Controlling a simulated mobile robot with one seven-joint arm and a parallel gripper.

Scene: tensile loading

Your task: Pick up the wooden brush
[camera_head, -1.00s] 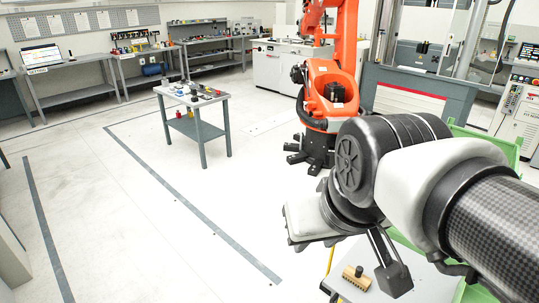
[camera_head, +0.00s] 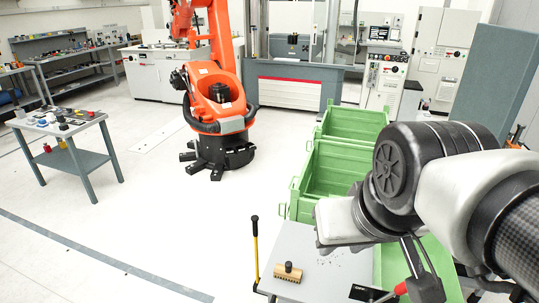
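The wooden brush (camera_head: 294,268) lies on a light grey table top (camera_head: 325,291) at the bottom centre. It has a pale wooden block with a row of holes or tufts along its side, and a short dark cylinder stands on top. My gripper (camera_head: 425,287) hangs at the lower right, to the right of the brush and apart from it. Only a dark finger part shows below my wrist, so its opening is hidden. Nothing is seen held in it.
Green crates (camera_head: 352,123) stand behind the table. A yellow rod with a black grip (camera_head: 255,240) rises at the table's left edge. A dark flat item (camera_head: 366,293) and a red-handled tool (camera_head: 400,288) lie near my gripper. Open floor (camera_head: 190,235) lies to the left.

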